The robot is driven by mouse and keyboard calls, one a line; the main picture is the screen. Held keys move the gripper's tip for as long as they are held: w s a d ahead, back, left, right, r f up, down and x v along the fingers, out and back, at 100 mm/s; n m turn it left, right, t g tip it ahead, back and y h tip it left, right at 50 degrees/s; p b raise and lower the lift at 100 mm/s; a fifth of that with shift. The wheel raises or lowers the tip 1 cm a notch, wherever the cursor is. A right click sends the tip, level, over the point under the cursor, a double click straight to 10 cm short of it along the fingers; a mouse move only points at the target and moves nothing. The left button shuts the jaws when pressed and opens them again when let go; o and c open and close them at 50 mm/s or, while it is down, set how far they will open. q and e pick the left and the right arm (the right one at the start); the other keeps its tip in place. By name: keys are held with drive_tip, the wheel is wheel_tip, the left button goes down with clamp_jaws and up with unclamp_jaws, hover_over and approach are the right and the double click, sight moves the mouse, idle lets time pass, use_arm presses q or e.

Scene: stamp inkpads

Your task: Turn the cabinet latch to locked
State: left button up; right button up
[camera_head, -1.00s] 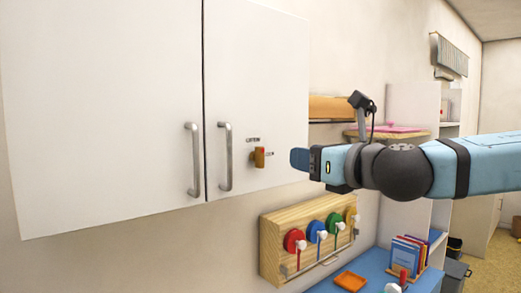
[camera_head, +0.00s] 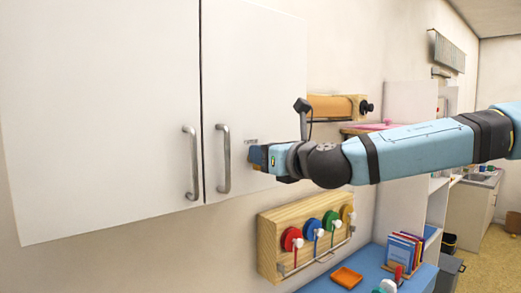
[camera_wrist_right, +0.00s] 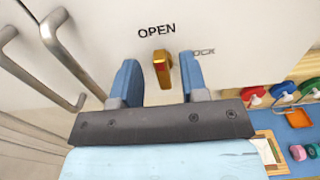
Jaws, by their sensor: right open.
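The cabinet (camera_head: 110,110) is white with two doors and metal handles. In the right wrist view the latch (camera_wrist_right: 162,68) is an orange-brown knob on the right door, upright, pointing up at the word OPEN; the word LOCK is to its right. My right gripper (camera_wrist_right: 158,80) is open, with its blue fingers on either side of the latch; I cannot tell whether they touch it. In the head view my right gripper (camera_head: 254,158) is at the right door and hides the latch. My left gripper is not in view.
A wooden board (camera_head: 271,235) with several coloured discs hangs below the cabinet. A blue table (camera_head: 317,286) with an orange tray (camera_head: 347,278) and books (camera_head: 402,248) stands below right.

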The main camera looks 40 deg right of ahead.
drive_tip(key=shift+w, duration=0.95)
drive_tip(key=shift+c, duration=0.4)
